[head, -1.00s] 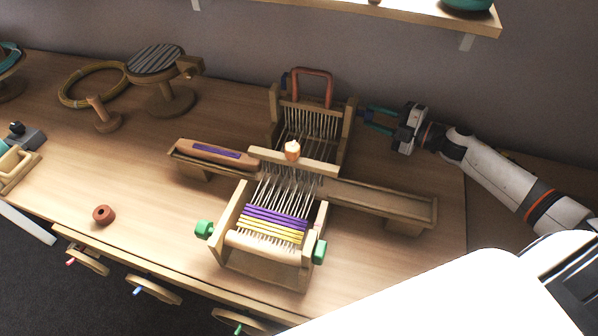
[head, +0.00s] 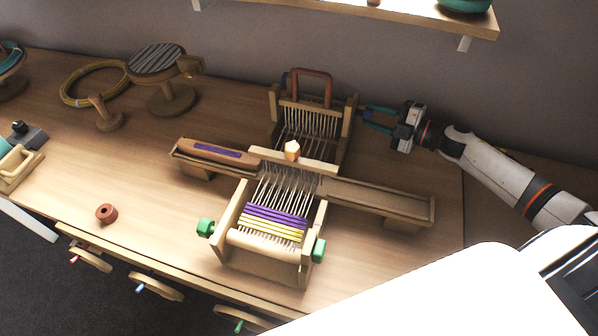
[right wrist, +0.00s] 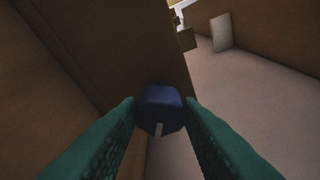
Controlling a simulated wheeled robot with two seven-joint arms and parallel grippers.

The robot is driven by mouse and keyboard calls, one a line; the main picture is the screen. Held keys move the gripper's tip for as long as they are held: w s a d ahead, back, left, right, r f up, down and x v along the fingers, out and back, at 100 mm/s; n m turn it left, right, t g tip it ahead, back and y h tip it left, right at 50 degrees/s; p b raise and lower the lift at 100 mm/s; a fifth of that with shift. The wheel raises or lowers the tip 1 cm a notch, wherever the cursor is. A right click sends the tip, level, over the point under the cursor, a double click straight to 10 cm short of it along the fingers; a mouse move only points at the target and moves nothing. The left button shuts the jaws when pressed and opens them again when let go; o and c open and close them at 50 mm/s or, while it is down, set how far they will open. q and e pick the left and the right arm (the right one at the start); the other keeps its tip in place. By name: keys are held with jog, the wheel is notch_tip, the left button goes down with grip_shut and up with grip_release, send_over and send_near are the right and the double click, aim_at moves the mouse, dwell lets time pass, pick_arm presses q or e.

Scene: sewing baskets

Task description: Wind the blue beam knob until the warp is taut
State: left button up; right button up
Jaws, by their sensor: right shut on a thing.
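The wooden loom (head: 236,268) stands mid-table. Its pale warp threads (head: 285,185) run from the back beam to the front roller, over purple and yellow woven cloth (head: 272,223). I cannot tell how tight they are. My right gripper (head: 364,115) reaches in from the right to the loom's back right post. In the right wrist view its green fingers (right wrist: 162,112) are shut on the blue beam knob (right wrist: 162,100), which has a white mark on its lower face. In the head view that knob is hidden. My left gripper is out of view.
Green knobs (head: 205,228) flank the front roller. A shuttle (head: 215,152) lies on the left wing. A round stand (head: 165,75), a yellow hoop (head: 75,95) and a brown ring (head: 106,213) are at left. A shelf (head: 440,22) overhangs the back right.

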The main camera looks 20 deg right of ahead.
jog(key=shift+a+r+m+g+p, duration=0.15)
jog(key=shift+m+g+p, duration=0.15)
jog(key=shift+m+p, duration=0.65)
dwell(0.6)
jog(key=o, duration=0.6)
jog(key=shift+n, duration=0.25)
jog(key=shift+c, duration=0.2)
jog(key=shift+o, duration=0.4)
jog(key=shift+w+a, duration=0.15)
jog(key=shift+w, duration=0.05)
jog(key=shift+s+d+p, duration=0.55)
jog(key=shift+s+d, duration=0.5)
jog(key=shift+d, duration=0.2)
jog(key=shift+s+d+p, duration=0.5)
jog(key=shift+s+d, duration=0.5)
jog(key=shift+d, duration=0.25)
